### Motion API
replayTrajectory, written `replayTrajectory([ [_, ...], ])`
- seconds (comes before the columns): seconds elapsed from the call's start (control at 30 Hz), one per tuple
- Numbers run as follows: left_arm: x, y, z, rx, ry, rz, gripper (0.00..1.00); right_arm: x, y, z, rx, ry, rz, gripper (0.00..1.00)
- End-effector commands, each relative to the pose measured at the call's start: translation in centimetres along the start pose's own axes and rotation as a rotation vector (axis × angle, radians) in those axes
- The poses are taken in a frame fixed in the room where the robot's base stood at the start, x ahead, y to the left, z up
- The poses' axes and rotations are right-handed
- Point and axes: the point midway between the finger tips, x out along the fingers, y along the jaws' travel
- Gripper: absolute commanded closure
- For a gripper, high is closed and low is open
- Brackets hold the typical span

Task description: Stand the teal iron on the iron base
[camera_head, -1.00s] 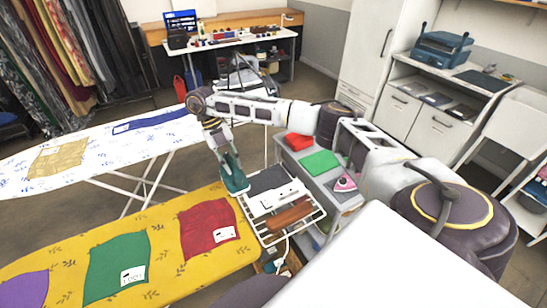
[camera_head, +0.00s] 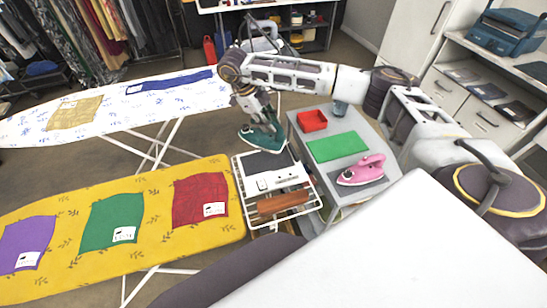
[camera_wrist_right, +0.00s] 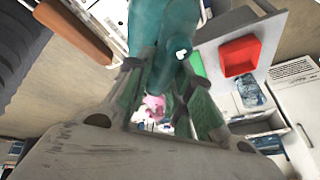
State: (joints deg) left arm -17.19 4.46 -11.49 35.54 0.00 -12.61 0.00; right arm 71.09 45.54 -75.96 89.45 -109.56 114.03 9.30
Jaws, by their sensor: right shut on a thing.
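The teal iron (camera_head: 261,138) is in my right gripper (camera_head: 257,120), whose fingers are shut on it. In the head view the iron shows just past the far edge of a dark grey pad (camera_head: 264,164). This pad, on the white wire rack (camera_head: 237,181) at the end of the yellow board, looks like the iron base. I cannot tell whether the iron touches it. In the right wrist view the teal iron (camera_wrist_right: 152,35) fills the space between the fingers (camera_wrist_right: 163,98). My left gripper is not in view.
A grey cart (camera_head: 310,158) right of the rack holds a red tray (camera_head: 312,120), a green cloth (camera_head: 338,146) and a pink iron (camera_head: 361,170). A brown roll (camera_head: 283,202) lies on the rack. The yellow board (camera_head: 150,225) carries cloths.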

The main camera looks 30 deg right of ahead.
Motion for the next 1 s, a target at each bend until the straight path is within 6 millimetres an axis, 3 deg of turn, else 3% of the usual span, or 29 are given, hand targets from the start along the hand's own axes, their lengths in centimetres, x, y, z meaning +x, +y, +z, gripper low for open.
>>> replayTrajectory([
  [0.47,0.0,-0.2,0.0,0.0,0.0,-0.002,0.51,-0.1,-1.5,-1.2,-0.301,-0.059,-0.124,1.0],
  [1.0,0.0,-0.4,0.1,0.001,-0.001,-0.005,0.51,-0.1,-1.9,-2.0,-0.598,-0.116,-0.25,1.0],
])
